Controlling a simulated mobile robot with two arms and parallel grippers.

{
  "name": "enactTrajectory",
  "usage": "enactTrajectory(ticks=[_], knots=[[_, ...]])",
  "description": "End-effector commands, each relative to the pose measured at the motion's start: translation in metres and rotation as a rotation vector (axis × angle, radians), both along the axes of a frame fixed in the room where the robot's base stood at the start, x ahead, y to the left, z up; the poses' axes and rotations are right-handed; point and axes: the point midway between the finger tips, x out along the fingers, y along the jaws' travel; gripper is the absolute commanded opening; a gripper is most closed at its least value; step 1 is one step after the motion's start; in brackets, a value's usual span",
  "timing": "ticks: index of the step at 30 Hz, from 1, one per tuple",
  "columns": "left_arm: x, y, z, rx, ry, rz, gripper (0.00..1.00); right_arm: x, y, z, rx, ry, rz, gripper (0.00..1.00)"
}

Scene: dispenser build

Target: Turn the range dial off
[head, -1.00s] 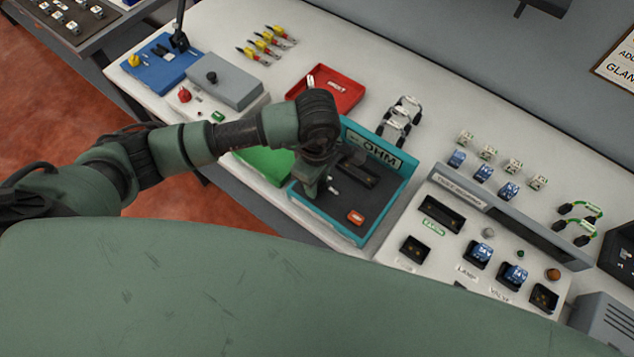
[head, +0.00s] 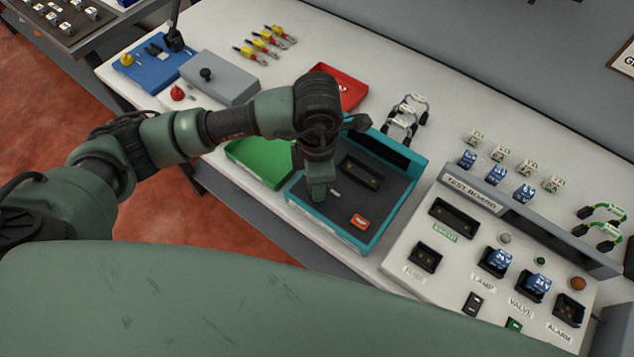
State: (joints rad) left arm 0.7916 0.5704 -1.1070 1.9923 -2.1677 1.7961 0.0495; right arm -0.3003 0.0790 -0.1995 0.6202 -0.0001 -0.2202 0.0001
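The teal meter box (head: 372,243) stands near the middle of the bench. Its back wall carries a dark, blank display (head: 385,149). Its dark panel holds a black socket (head: 361,172) and an orange button (head: 360,221). My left gripper (head: 319,190) points down onto the left part of this panel. The range dial is not clearly visible; it appears hidden under the gripper. A small white mark shows just right of the fingers. I cannot tell whether the fingers are open or shut on the dial. My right gripper is out of view.
A green tray (head: 240,152) adjoins the teal box on the left, and a red tray (head: 350,92) is behind. The test board (head: 400,259) with blue relays stands close on the right. Black-ended cables (head: 405,118) lie behind.

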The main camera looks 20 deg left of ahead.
Motion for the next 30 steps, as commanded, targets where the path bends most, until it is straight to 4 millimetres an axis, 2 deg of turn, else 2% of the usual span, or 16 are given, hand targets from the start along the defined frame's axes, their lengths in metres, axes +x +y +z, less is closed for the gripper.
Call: enactTrajectory(ticks=[17, 18, 19, 30], knots=[[0.0015, 0.0000, 0.0018, -0.001, -0.005, 0.032, 0.00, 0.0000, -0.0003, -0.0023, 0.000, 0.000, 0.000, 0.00], [0.0015, 0.0000, 0.0018, -0.001, -0.005, 0.032, 0.43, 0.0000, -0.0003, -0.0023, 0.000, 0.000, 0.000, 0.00], [0.0014, 0.0001, 0.0017, -0.001, -0.004, 0.032, 0.51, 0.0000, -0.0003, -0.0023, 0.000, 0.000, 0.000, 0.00], [0.0008, -0.0002, 0.0031, -0.001, -0.003, 0.030, 0.53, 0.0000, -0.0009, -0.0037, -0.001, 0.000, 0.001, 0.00]])
